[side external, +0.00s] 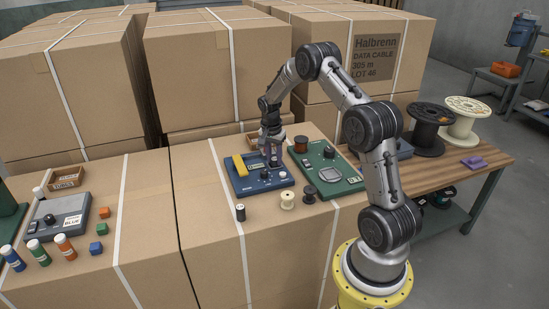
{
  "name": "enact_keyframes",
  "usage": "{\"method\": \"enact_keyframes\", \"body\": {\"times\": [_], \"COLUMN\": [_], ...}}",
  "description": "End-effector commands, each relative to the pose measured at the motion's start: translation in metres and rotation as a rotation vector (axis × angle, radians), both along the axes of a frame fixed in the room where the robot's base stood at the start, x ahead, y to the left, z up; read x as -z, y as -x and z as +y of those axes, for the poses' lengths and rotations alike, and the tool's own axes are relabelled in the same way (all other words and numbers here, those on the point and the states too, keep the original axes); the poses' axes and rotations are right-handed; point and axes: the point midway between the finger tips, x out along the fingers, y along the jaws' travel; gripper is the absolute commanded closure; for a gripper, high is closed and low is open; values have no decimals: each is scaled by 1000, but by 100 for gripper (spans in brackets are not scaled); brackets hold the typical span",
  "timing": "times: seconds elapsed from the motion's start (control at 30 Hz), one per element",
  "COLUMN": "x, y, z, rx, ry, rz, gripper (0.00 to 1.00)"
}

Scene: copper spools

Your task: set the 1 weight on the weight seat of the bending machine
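A blue machine base (245,185) lies on the carton top in front of the arm, with a yellow block (240,165), a small display and dark knobs on it. It looks like the bending machine, but no label is readable. My gripper (272,161) points down over the back right part of this base, close to its parts. The fingers are too small and dark to show whether they are open or hold anything. I cannot pick out the 1 weight or the weight seat. A small dark cylinder (240,212) stands in front of the base, with no readable number.
A green device (343,184) with a pale plate lies right of the blue base. A cream spool (287,200), a black spool (309,195) and a copper spool (301,145) stand nearby. A grey device (73,208), bottles and coloured cubes are far left. Large cartons rise behind.

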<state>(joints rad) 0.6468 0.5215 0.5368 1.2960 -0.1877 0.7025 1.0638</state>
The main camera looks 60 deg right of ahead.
Motion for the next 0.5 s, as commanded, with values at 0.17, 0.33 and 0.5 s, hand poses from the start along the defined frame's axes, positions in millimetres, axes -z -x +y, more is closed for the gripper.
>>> {"method": "enact_keyframes", "body": {"times": [0.17,0.33,0.5], "x": [11,11,9], "y": [2,3,3], "z": [2,2,1], "rx": [-1,-2,-2], "ry": [-7,-7,-7], "rz": [5,6,6], "gripper": [36,36,36]}}
